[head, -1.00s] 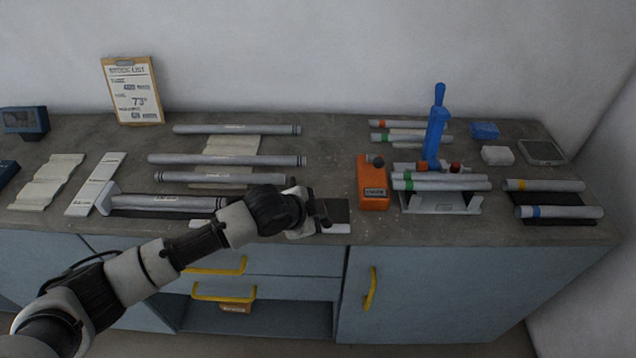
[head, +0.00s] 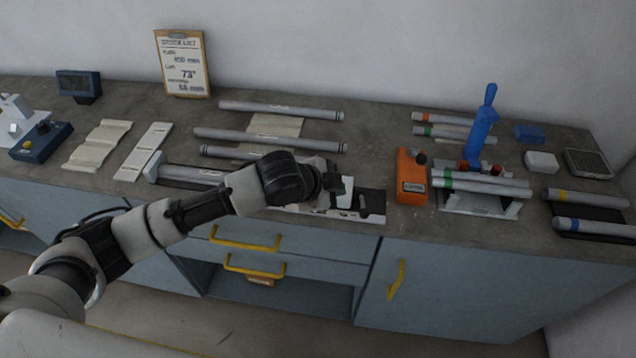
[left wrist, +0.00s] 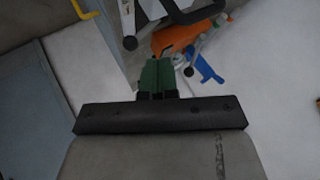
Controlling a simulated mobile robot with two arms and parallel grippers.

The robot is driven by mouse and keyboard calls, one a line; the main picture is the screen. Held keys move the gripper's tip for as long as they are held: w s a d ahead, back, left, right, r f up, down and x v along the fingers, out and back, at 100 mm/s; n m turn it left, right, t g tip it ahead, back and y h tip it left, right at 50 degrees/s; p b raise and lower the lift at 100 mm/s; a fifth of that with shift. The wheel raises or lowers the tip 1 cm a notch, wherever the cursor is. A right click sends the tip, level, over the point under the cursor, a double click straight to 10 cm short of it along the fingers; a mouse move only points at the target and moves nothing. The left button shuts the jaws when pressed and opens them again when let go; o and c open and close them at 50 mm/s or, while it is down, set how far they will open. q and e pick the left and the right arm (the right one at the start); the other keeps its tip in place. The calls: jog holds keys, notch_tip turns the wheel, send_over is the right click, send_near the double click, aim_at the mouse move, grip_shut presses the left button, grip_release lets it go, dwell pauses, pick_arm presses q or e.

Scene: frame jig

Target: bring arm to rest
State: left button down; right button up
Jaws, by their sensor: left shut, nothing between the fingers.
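My left arm reaches in from the left in the head view, and my left gripper (head: 343,190) is over the front part of the bench, at the right end of the front-left tube (head: 190,174). The gripper is shut and empty. In the left wrist view its fingers (left wrist: 158,75) show dark green and closed together, with the orange box and blue lever beyond them. My right gripper is not in either view.
The grey bench (head: 370,140) holds several grey tubes, an orange box (head: 411,177), a blue-handled lever (head: 481,130) and a clipboard (head: 183,64). Yellow drawer handles (head: 245,243) stick out below the front edge.

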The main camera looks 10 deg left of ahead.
pick_arm(q)
jog(key=s+a+n, duration=0.1)
jog(key=s+n, duration=0.4)
jog(key=s, duration=0.6)
jog(key=s+a+f+n+g+y+b, duration=0.1)
jog(key=s+a+f+n+g+y, duration=0.15)
jog(key=s+a+f+n, duration=0.4)
jog(key=s+a+f+n+g+y, duration=0.1)
jog(key=s+a+f+n+y, duration=0.25)
jog(key=s+a, duration=0.55)
notch_tip(320, 180, down, 26)
jog(key=s+d+b, duration=0.1)
jog(key=s, duration=0.1)
jog(key=s+a+f+g+b, duration=0.1)
jog(key=s+a+f+g, duration=0.1)
jog(key=s+f, duration=1.3)
notch_tip(320, 180, down, 2)
jog(key=shift+s+a+f+m+y+b, duration=0.1)
jog(key=shift+s+a+m+y+b, duration=0.25)
jog(key=shift+s+a, duration=0.1)
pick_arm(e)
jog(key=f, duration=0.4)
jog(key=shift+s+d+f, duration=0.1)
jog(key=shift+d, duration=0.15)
pick_arm(q)
jog(key=shift+w, duration=0.1)
